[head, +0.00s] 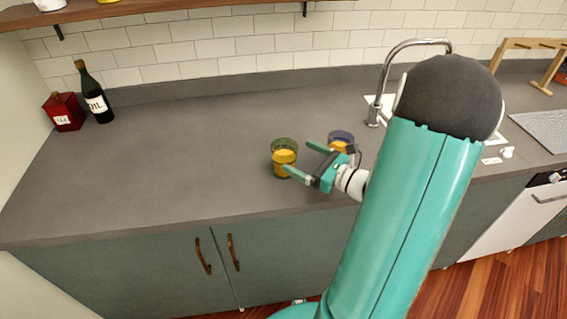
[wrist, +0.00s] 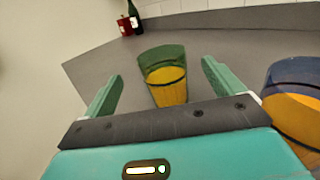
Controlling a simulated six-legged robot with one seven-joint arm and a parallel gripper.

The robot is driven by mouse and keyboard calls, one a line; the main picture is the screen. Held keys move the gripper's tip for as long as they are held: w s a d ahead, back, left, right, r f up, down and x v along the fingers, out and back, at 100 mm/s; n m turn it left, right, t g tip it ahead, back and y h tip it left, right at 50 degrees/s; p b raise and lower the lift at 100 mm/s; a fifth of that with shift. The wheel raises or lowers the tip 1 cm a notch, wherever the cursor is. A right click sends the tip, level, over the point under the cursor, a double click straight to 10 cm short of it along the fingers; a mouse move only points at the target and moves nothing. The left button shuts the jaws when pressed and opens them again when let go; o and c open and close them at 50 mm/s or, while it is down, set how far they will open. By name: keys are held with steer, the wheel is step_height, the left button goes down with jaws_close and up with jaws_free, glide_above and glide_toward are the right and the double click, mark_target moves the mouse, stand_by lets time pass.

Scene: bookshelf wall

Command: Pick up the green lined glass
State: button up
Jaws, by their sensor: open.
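The green lined glass (head: 284,157) stands upright on the grey counter, left of my gripper in the head view. It has a green see-through upper part and a yellow lower part. In the wrist view the glass (wrist: 164,76) stands ahead, in the gap between the two fingers. My gripper (head: 301,157) is open, with its teal fingers pointing toward the glass. In the wrist view my gripper (wrist: 158,80) holds nothing. Whether a finger touches the glass cannot be told.
A blue and yellow glass (head: 341,140) stands close by on the right, also at the wrist view's right edge (wrist: 296,100). A dark bottle (head: 94,92) and a red box (head: 64,111) stand at the far left. A tap (head: 385,80) rises behind.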

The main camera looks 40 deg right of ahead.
mark_target(295, 154)
steer(key=x, duration=0.5)
steer(key=shift+w+f, duration=0.1)
steer(key=shift+f, duration=0.15)
steer(key=c, duration=1.7)
